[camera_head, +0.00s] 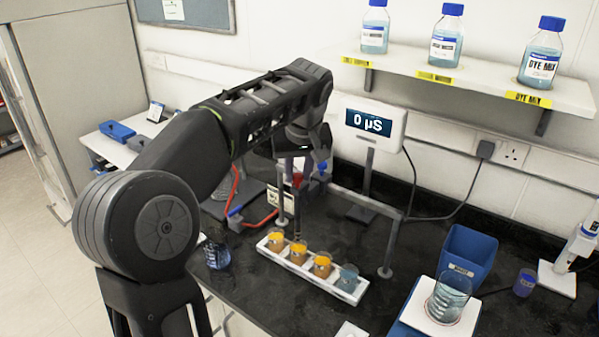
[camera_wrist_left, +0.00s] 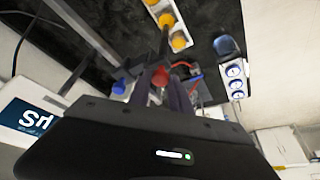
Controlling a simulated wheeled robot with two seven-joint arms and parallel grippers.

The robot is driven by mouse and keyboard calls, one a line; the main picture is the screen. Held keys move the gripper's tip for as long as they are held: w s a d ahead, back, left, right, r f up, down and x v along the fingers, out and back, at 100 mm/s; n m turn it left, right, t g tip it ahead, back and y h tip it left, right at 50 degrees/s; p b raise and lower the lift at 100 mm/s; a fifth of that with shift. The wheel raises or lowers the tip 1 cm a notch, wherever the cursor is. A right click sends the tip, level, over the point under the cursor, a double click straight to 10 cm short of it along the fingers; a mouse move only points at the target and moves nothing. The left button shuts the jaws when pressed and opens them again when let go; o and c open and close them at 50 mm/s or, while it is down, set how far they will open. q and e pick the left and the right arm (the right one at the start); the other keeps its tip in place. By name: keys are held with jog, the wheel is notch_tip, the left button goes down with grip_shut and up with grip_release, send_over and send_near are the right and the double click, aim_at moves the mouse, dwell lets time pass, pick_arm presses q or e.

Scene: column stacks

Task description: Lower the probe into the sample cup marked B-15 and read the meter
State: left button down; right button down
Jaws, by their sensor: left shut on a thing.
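My left gripper (camera_head: 303,172) is shut on the probe, a dark thin rod (camera_head: 297,222) with a red part at its top. In the left wrist view, the red top sits between the fingers (camera_wrist_left: 161,80) and the rod (camera_wrist_left: 164,42) points toward the cups. A white rack (camera_head: 264,247) holds a row of cups: orange ones (camera_head: 323,266) and a pale blue one (camera_head: 348,277) at the right end. The probe's lower end is close to the orange cups; I cannot tell whether it is above one or inside. Cup markings are unreadable. The meter (camera_head: 370,122) reads 0 µS.
A grey stand crossbar (camera_head: 355,202) runs behind the rack, with a blue-topped item (camera_head: 321,168) beside the gripper. A dark-blue beaker (camera_head: 217,252) stands left, a glass beaker (camera_head: 448,298) right, near a blue bin (camera_head: 467,255). Bottles (camera_head: 445,40) line the shelf.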

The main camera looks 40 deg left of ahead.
pick_arm(q)
jog(key=c, duration=1.5)
grip_release()
jog(key=shift+r, duration=0.3)
jog(key=shift+c, duration=0.2)
jog(key=shift+o, duration=0.4)
jog(key=shift+f, duration=0.1)
jog(key=p+v, duration=0.2)
jog(key=v, duration=0.6)
jog(key=shift+f, duration=0.1)
